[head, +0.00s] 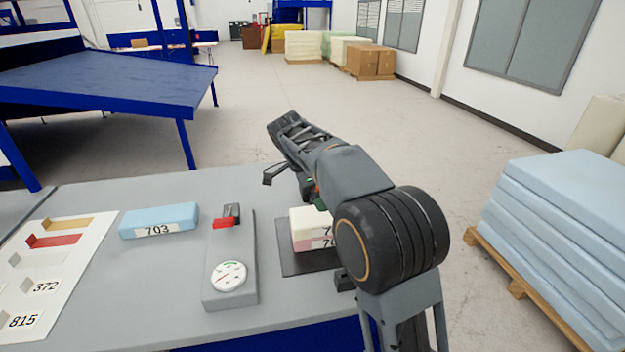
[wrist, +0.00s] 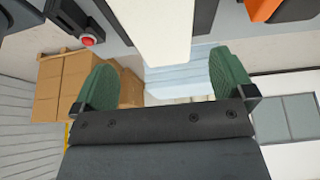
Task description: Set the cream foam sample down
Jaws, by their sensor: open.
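The cream foam sample (head: 302,223) lies on top of a pink foam block (head: 302,243) on a dark plate (head: 306,264) on the grey table. A pale block that looks like the cream sample (wrist: 155,28) shows at the top, beyond the pads.
A grey device (head: 228,290) with a dial and red lever stands left of the plate. A blue foam block (head: 158,222) labelled 703 and a white card (head: 62,285) with colour swatches lie further left. Stacked blue foam sheets (head: 555,220) stand right of the table.

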